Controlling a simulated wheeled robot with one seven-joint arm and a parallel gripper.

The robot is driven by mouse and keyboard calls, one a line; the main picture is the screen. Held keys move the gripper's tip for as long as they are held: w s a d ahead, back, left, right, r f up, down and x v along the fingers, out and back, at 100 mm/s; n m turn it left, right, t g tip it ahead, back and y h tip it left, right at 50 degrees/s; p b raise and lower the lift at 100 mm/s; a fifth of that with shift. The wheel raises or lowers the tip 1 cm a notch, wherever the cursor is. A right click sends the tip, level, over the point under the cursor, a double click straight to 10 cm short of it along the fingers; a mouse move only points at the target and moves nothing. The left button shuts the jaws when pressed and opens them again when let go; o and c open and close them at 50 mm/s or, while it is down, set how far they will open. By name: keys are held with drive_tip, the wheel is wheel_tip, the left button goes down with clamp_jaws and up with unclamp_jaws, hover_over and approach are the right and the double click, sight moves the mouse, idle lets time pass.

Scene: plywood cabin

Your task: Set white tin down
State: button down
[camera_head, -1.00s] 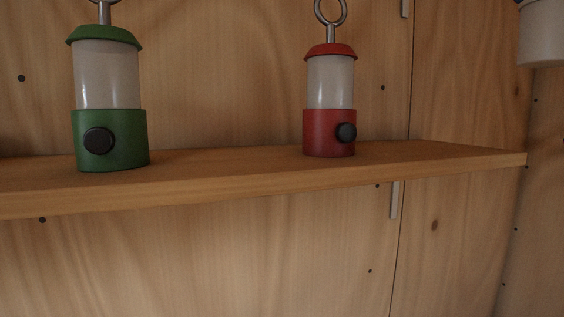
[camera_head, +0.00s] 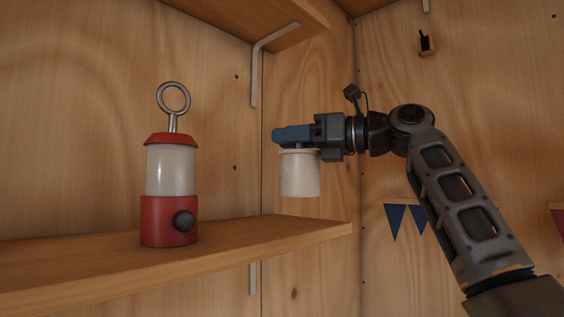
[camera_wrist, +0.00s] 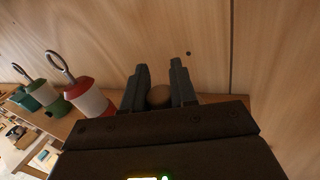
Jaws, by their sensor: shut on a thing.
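The white tin (camera_head: 300,175) hangs upright below my gripper (camera_head: 290,135) in the head view. My gripper is shut on it near its top. The tin is in the air above the right end of the wooden shelf (camera_head: 290,237), with a gap below its base. In the wrist view, a round brownish top, likely the tin (camera_wrist: 159,96), shows between the two dark fingers of my gripper (camera_wrist: 160,85). The rest of the tin is hidden there.
A red lantern (camera_head: 170,190) stands on the shelf left of the tin; it also shows in the wrist view (camera_wrist: 88,97), with green and teal lanterns (camera_wrist: 40,95) beyond. An upper shelf (camera_head: 240,25) with a bracket is above. The shelf's right end looks bare.

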sight(283, 165)
drive_tip(key=shift+w+a+f, duration=0.2)
drive_tip(key=shift+a+f, duration=0.2)
drive_tip(key=shift+a, duration=0.3)
drive_tip(key=shift+f, duration=2)
drive_tip(key=shift+f+p, duration=0.15)
drive_tip(key=shift+p, duration=0.25)
drive_tip(key=c, duration=0.9)
unclamp_jaws()
drive_tip(key=shift+s+d+b, duration=0.1)
drive_tip(key=shift+d+b, duration=0.2)
drive_tip(key=b+v, duration=0.1)
drive_tip(key=v, duration=1)
